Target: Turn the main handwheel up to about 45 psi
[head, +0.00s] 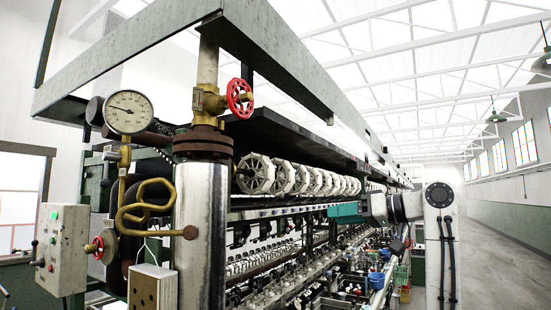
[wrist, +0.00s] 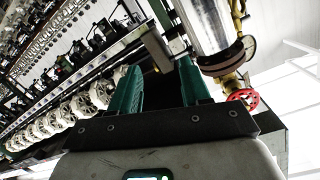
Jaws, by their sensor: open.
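A red handwheel (head: 240,98) sits on a brass valve (head: 208,102) at the top of the vertical pipe.
A smaller red handwheel (head: 97,248) is low on the left, beside a grey control box (head: 62,248) and curved brass pipe. A shiny vertical pipe (head: 200,235) stands in front. A row of white reels (head: 285,177) runs back along the machine. The aisle (head: 500,240) on the right is clear.

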